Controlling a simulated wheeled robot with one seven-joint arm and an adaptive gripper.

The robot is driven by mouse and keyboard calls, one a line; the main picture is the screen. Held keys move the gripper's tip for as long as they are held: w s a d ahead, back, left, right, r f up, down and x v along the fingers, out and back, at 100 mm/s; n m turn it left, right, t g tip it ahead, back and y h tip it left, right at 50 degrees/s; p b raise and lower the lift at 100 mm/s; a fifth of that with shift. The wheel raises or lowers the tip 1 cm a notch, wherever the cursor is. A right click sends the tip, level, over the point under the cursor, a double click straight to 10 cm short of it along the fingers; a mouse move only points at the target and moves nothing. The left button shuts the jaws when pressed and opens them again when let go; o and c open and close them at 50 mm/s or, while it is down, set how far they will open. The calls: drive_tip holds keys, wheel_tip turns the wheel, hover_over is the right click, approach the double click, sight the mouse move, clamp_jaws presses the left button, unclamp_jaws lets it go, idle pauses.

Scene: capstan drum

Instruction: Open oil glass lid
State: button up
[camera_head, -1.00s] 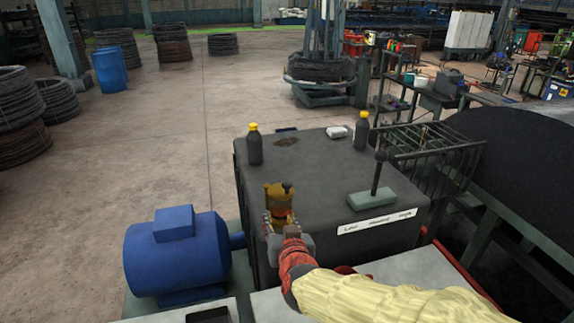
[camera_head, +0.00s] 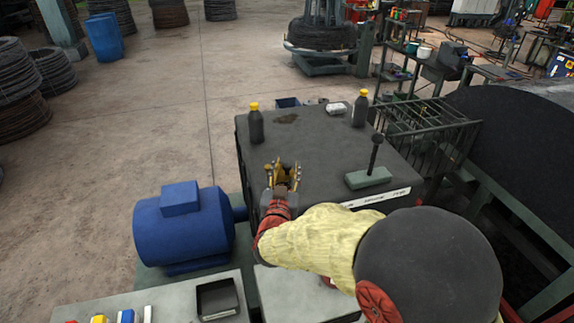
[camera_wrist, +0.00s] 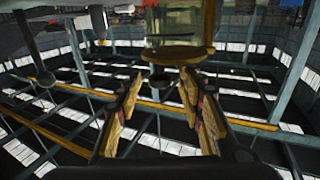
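The oil glass (camera_wrist: 180,22) shows at the top of the upside-down wrist view as a clear, yellowish body. Its brass lid (camera_wrist: 178,55) has a small dark knob (camera_wrist: 159,77). My gripper (camera_head: 283,169) is at the front left of the dark gearbox top (camera_head: 325,145) and largely hides the oil glass in the head view. In the wrist view my gripper (camera_wrist: 164,82) has its two yellow-padded fingers apart, with the knob between their tips. Whether a finger touches the knob or lid cannot be told.
Two dark bottles with yellow caps (camera_head: 256,124) (camera_head: 360,108) stand on the gearbox. A lever on a green block (camera_head: 368,178) is to the right of my gripper. A blue motor (camera_head: 183,230) is at left. The gearbox top's middle is clear.

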drive_tip(key=shift+w+d, duration=0.1)
drive_tip(key=shift+w, duration=0.6)
drive_tip(key=c, duration=0.3)
clamp_jaws()
